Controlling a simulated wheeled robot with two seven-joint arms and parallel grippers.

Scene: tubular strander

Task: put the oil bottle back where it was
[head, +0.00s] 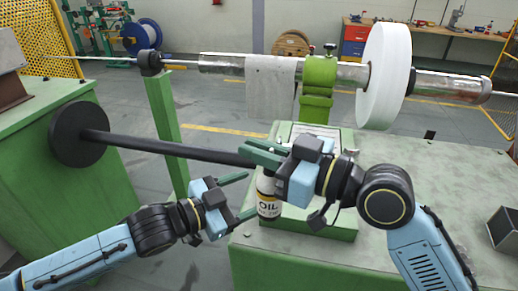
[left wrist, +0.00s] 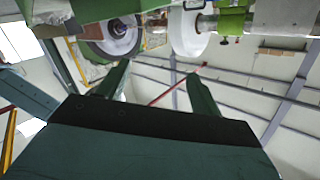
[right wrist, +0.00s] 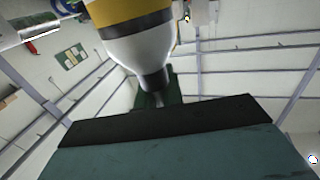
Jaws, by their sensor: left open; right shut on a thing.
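In the right wrist view, the bottle (right wrist: 145,48) shows a yellow band, a pale shoulder and a dark neck running down to the fingers. I cannot tell whether its base touches the green surface. My left gripper (head: 243,195) is open and empty, just left of the bottle. Its two spread fingers also show in the left wrist view (left wrist: 158,85), with nothing between them.
A dark rod with a round black disc (head: 78,134) runs behind the grippers. A green bed top (head: 420,190) lies to the right, with a dark box (head: 505,230) at its edge. A shaft with a white wheel (head: 384,76) and a hanging grey cloth (head: 270,88) crosses behind.

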